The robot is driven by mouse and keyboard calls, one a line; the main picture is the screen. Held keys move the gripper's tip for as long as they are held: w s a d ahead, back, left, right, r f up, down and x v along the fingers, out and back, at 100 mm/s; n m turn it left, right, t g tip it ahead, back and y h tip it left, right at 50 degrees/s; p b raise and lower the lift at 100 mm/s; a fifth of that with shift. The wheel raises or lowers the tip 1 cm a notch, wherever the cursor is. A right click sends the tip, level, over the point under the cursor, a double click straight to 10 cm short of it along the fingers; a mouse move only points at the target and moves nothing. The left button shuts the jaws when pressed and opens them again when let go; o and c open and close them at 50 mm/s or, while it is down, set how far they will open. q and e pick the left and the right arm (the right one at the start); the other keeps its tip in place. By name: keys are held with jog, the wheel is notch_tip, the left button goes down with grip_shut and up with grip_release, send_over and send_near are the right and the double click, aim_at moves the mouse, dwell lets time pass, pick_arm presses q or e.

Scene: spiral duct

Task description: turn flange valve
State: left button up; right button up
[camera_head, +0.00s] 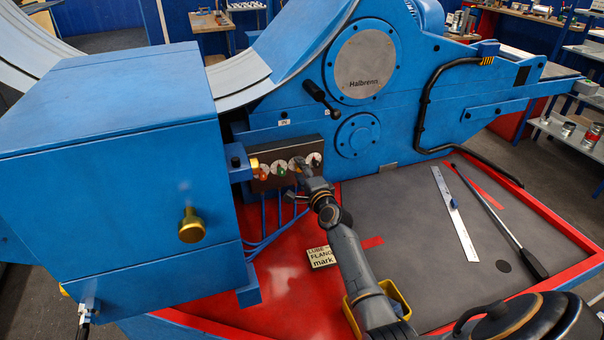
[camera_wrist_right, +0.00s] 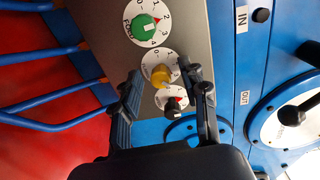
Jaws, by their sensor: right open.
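The valve panel (camera_head: 285,163) is a brown plate with a row of round white dials on the front of the blue machine. In the right wrist view it shows a green knob (camera_wrist_right: 144,25), a yellow knob (camera_wrist_right: 160,76) and a black knob (camera_wrist_right: 174,104) on numbered dials. My right gripper (camera_head: 304,168) is at the panel's right part. Its fingers (camera_wrist_right: 164,80) are open, one on each side of the yellow knob; contact is not clear. A note (camera_head: 321,257) reading "LUBE FLANG... mark" lies on the red surface. My left gripper is out of view.
A blue box (camera_head: 110,170) with a brass knob (camera_head: 191,226) stands left of the panel. Blue hoses (camera_head: 263,240) hang below the panel. A yellow bin (camera_head: 402,298) is beside my right arm. A steel ruler (camera_head: 454,212) and a long black-handled tool (camera_head: 533,263) lie at right.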

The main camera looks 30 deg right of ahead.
jog(key=s+a, duration=0.2)
jog(key=s, duration=0.9)
jog(key=shift+s+a+r, duration=0.2)
jog(key=shift+s, duration=0.2)
